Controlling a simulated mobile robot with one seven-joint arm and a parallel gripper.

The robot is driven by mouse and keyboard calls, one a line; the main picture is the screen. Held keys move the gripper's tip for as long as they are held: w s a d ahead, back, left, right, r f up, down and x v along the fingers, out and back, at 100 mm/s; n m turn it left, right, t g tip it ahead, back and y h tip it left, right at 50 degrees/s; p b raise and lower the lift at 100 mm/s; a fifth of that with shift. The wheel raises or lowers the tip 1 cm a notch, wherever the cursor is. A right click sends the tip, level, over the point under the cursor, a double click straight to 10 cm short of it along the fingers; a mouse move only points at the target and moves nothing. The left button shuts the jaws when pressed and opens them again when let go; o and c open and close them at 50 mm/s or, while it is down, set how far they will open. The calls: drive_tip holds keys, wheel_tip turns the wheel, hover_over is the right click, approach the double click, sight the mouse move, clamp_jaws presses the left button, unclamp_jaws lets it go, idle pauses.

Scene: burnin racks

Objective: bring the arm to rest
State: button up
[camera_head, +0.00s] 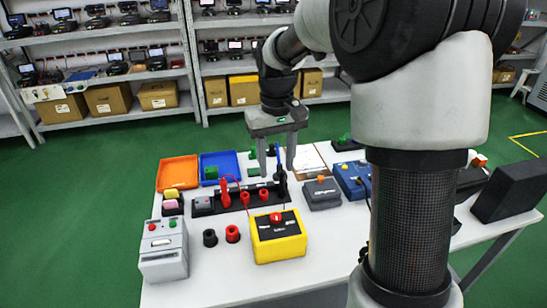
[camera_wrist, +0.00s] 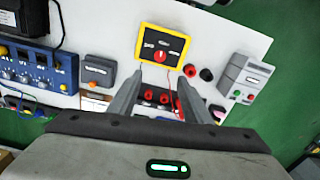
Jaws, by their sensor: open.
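My gripper (camera_head: 276,162) hangs above the back part of the white table (camera_head: 200,288), fingers pointing down and apart. Nothing is between its fingers that I can make out. In the wrist view my gripper (camera_wrist: 152,92) shows its two fingers spread, with a black holder with red parts (camera_wrist: 163,97) below them. The arm reaches from the right of the head view, bent over the table. In the head view a red probe (camera_head: 225,188) and a dark blue probe (camera_head: 280,165) stand in the black holder (camera_head: 240,198), under and near the fingers.
A yellow meter (camera_head: 278,250), a grey button box (camera_head: 163,262), an orange tray (camera_head: 177,170), a blue tray (camera_head: 228,160) and a blue instrument (camera_head: 350,190) crowd the table. A black box (camera_head: 508,190) stands at the right. Shelves (camera_head: 105,69) line the back; green floor (camera_head: 80,220) is clear at left.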

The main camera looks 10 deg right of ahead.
drive_tip(key=s+r+t+p, duration=0.1)
drive_tip(key=s+r+t, duration=0.1)
drive_tip(key=s+r, duration=0.2)
drive_tip(key=s+r+m+t+p, duration=0.1)
drive_tip(key=s+r, duration=0.3)
drive_tip(key=s, duration=0.6)
drive_tip(key=s+r+t+p, duration=0.1)
drive_tip(key=s+r+t, duration=0.1)
drive_tip(key=s+r, duration=0.2)
drive_tip(key=s, duration=0.3)
drive_tip(key=shift+s+t, duration=0.3)
drive_tip(key=shift+s, duration=0.1)
drive_tip(key=shift+r, duration=0.1)
